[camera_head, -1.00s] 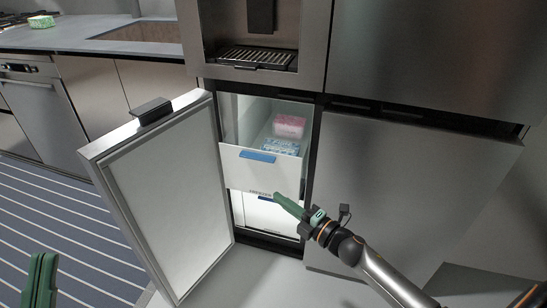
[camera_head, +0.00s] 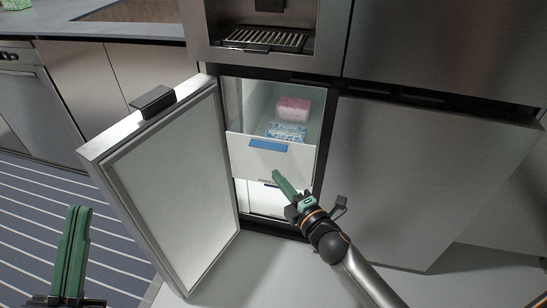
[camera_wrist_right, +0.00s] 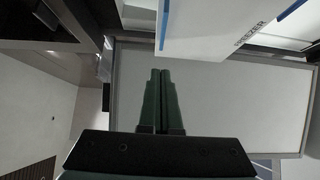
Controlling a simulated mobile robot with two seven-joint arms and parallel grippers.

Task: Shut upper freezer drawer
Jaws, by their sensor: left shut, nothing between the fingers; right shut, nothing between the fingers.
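The upper freezer drawer (camera_head: 247,157) has a white front with a blue handle strip (camera_head: 268,146) and is pulled out of the freezer. A pink package (camera_head: 293,109) and a blue-and-white package (camera_head: 287,131) lie inside it. My right gripper (camera_head: 277,174) is shut and empty, just below and in front of the drawer front; I cannot tell whether it touches. In the right wrist view, the shut fingers (camera_wrist_right: 160,75) point toward the white drawer front (camera_wrist_right: 205,30). My left gripper (camera_head: 78,210) is shut and empty at the lower left, away from the drawer.
The freezer door (camera_head: 170,185) stands open left of the drawer. A lower white drawer (camera_head: 265,200) sits beneath. A striped runner (camera_head: 40,215) lies at the left.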

